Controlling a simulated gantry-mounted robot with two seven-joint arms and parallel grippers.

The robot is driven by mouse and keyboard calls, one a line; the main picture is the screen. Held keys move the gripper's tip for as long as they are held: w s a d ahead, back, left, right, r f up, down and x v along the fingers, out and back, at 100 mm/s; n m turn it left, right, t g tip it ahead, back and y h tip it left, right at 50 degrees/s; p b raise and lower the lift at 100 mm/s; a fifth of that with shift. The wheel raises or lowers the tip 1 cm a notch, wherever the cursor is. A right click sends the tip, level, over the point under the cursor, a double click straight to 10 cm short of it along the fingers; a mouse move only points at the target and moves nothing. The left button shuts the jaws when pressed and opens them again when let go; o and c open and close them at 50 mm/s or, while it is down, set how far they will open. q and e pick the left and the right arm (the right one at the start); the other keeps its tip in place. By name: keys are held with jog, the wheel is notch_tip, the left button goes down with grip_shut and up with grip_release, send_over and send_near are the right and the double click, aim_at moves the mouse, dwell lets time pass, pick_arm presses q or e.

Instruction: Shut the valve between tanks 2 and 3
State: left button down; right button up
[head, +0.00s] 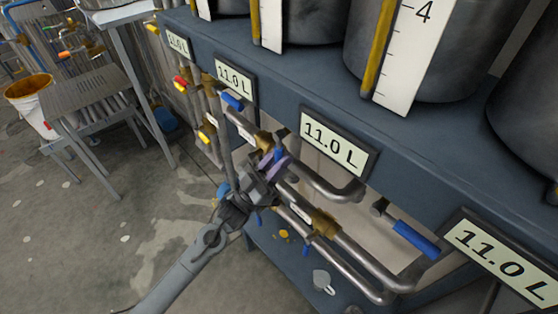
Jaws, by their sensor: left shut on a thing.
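My left gripper (264,172) reaches in from the lower left to the steel pipes under the tank shelf. It is shut on a blue-purple valve handle (279,154), mostly hidden by the fingers. A brass valve body (263,139) sits on the pipe just behind it. Another brass valve body (323,222) is on a lower pipe to the right. Steel tanks stand on the shelf; one (440,60) carries a white scale marked 4. I cannot read which valve lies between tanks 2 and 3. My right gripper is not in view.
Other blue handles (416,240) (232,102) stick out along the pipes. Several displays (338,141) on the blue-grey shelf edge (290,92) read 11.0 L. The floor between is clear.

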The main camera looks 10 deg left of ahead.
pick_arm(q)
jog(key=c, duration=1)
grip_release()
jog(key=shift+a, duration=0.1)
jog(key=v, duration=1)
jog(key=shift+s+a+f, duration=0.2)
jog(key=shift+f, duration=0.05)
